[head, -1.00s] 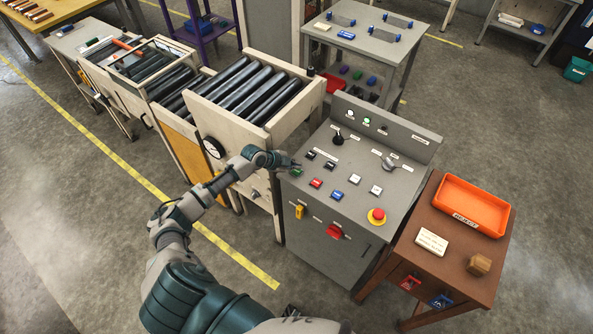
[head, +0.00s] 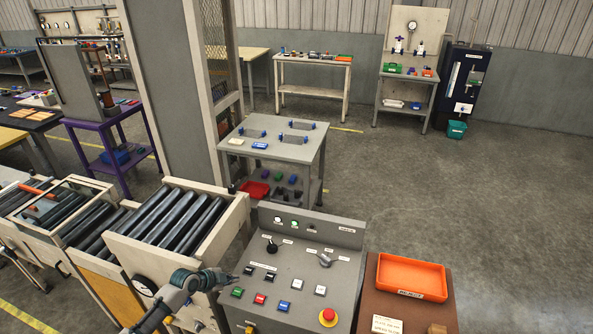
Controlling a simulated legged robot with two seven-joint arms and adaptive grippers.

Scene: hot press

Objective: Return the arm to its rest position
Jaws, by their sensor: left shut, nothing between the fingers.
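My left arm comes in from the bottom left, and its gripper (head: 234,279) is shut and empty. The gripper is at the left edge of the grey control console (head: 341,272), close to the green button (head: 237,292). I cannot tell whether it touches the console. The red button (head: 260,299), blue button (head: 284,305) and white buttons are uncovered to its right. My right gripper is not in view.
A roller conveyor (head: 180,216) with a gauge stands left of the console. A brown table with an orange tray (head: 411,276) stands at the right. A grey table (head: 270,150) is behind. Open floor lies to the right.

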